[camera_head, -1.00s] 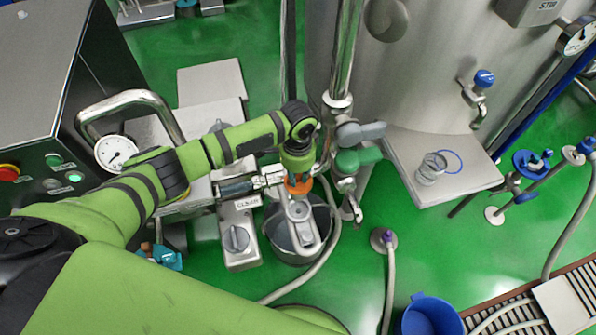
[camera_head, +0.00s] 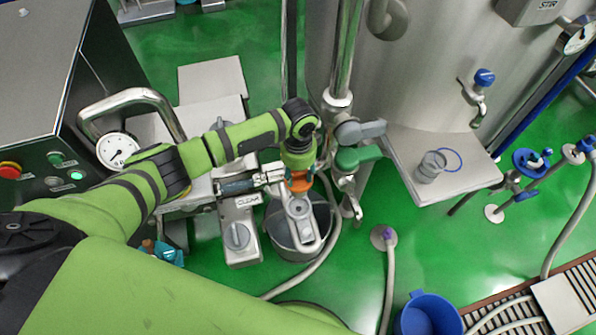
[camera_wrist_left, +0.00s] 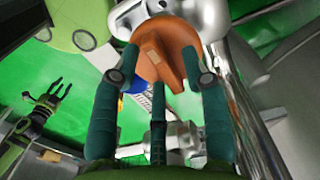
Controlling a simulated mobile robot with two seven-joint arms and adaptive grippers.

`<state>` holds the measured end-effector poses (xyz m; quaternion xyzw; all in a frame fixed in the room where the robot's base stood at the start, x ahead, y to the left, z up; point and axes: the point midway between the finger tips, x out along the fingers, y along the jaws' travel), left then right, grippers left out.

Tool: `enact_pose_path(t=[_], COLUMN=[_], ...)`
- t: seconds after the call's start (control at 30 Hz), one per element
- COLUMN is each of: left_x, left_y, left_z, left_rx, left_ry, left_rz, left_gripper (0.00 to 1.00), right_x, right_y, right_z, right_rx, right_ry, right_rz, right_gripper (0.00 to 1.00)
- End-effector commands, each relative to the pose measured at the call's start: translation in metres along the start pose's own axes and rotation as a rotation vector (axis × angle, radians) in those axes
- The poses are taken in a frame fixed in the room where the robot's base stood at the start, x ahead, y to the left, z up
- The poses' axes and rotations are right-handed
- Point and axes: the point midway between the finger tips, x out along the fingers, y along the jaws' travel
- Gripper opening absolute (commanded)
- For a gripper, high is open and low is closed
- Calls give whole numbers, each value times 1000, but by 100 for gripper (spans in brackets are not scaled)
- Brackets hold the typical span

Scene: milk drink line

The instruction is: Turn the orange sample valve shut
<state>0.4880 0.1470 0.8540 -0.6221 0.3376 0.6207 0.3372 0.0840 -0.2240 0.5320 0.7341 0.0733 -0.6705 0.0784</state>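The orange sample valve (camera_head: 299,182) sits on the metal pipework in front of the tank, above a metal bucket (camera_head: 282,240). My left gripper (camera_head: 299,172) is over it from above; its own wrist hides much of the valve. In the left wrist view the orange handle (camera_wrist_left: 160,52) lies among the spread fingers of my left gripper (camera_wrist_left: 160,58). Gaps show between its raised fin and the fingers; whether any finger touches the handle's edge is unclear. My right gripper (camera_wrist_left: 47,100) shows small at the left of that view, fingers apart and empty.
A green-handled valve (camera_head: 358,158) and a grey-handled one (camera_head: 360,131) stand close to the right of my left gripper. A hose (camera_head: 325,250) curves round the bucket. A CLEAR switch box (camera_head: 238,235) is at its left.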

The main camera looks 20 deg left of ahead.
Motion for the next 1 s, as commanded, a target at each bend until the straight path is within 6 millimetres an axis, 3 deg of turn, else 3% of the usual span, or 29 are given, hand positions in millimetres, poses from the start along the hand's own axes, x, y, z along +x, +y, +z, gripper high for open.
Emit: enact_pose_path(t=[0.27, 0.8, 1.0], left_x=[-5, -104, -119], left_y=[-1, -1, 0], left_z=[0, 0, 0], left_rx=[-2, -1, -1], left_ry=[0, 1, 0], left_rz=[0, -2, -1], left_gripper=[45, 45, 45], right_x=[0, 0, 0], right_y=[-1, 0, 0], right_z=[0, -1, -1], right_rx=[0, 0, 0], right_ry=[1, 2, 1], right_rz=[-2, -1, -1], right_gripper=[40, 40, 40])
